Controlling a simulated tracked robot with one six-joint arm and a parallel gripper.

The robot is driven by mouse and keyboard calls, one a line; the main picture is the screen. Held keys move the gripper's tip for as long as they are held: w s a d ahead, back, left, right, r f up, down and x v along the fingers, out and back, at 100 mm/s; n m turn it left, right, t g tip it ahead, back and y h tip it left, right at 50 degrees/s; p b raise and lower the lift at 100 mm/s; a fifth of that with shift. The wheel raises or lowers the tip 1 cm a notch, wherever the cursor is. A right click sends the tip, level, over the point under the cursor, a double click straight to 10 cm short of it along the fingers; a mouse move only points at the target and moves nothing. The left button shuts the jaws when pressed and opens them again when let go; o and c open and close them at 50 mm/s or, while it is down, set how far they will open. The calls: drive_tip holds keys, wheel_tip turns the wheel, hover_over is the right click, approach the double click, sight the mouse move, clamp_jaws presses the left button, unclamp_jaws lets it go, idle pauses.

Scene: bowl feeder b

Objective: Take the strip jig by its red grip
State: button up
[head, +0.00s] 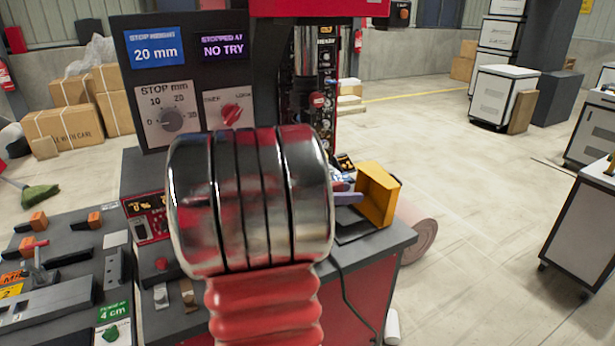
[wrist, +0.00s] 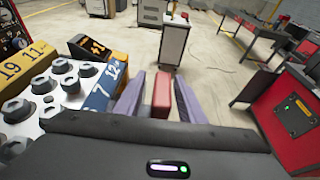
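A red block, which looks like the red grip of the strip jig (wrist: 162,92), stands between the two purple fingers of my gripper (wrist: 160,102) in the wrist view. The fingers are apart, one on each side of it, with what looks like a narrow gap. Contact with it is not clear. The rest of the jig cannot be made out behind the dark gripper body. In the head view, my chrome and red arm covers the middle, and part of a purple finger (head: 347,198) shows beside an orange open box (head: 379,193). The jig is not identifiable there.
A dark machine panel (head: 190,75) reads "20 mm" and "NO TRY". A bench with dark fixtures (head: 60,250) is at left. In the wrist view, a white plate with several hex bolts (wrist: 50,85) and number blocks (wrist: 105,88) lie close left. Floor at right is mostly open.

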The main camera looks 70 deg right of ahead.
idle(0.4)
clamp_jaws()
idle(0.5)
